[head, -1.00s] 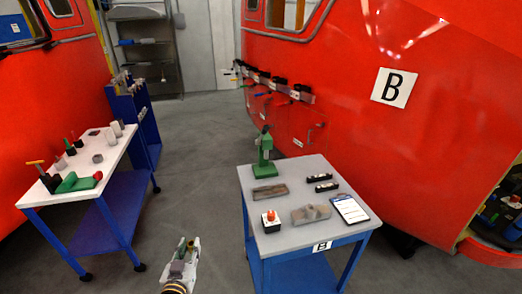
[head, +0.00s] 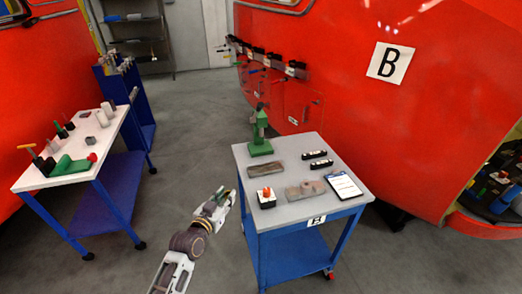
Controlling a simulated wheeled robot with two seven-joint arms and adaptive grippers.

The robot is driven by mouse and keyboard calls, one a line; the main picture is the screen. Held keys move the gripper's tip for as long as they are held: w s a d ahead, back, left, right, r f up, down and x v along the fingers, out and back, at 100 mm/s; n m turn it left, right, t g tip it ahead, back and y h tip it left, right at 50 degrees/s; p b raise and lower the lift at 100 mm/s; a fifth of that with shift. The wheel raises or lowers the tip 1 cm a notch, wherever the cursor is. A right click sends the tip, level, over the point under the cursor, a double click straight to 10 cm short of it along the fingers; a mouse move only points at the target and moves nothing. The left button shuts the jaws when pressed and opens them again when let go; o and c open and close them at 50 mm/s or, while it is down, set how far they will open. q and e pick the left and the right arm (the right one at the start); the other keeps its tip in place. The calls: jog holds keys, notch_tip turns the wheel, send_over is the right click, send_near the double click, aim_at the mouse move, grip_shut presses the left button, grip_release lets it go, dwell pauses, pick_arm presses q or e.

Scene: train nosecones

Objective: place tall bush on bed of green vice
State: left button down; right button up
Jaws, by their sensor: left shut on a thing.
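My left gripper (head: 222,198) is low in the middle of the head view, left of table B. It is shut on a small grey thing, mostly hidden between the fingers; I cannot tell whether this is the tall bush. On the white-topped table at left lies a green tool with a red end (head: 72,165), which looks like the green vice; my gripper is well to the right of it. Two pale upright cylinders (head: 104,113) stand at that table's far end, also bush-like. My right gripper is not in view.
Table B (head: 282,215) holds a green press (head: 260,136), grey blocks (head: 305,190), a box with an orange-red top (head: 266,198), black pieces and a clipboard (head: 343,185). The white-topped table (head: 35,180) is at left. Clear floor (head: 190,130) lies between the tables.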

pick_arm(q)
jog(key=shift+w+d+f+m+h, duration=0.1)
jog(key=shift+w+d+m+h, duration=0.15)
jog(key=shift+w, duration=0.3)
jog(key=shift+w+d+f+m+h, duration=0.1)
jog(key=shift+w+d+m+h, duration=0.15)
jog(key=shift+w, duration=0.3)
jog(key=w+a+f+g+h, duration=0.1)
jog(key=w+a, duration=0.2)
jog(key=w, duration=0.2)
jog(key=shift+w+a+f+m, duration=0.25)
jog(key=shift+w+a+m, duration=0.1)
jog(key=shift+m, duration=0.05)
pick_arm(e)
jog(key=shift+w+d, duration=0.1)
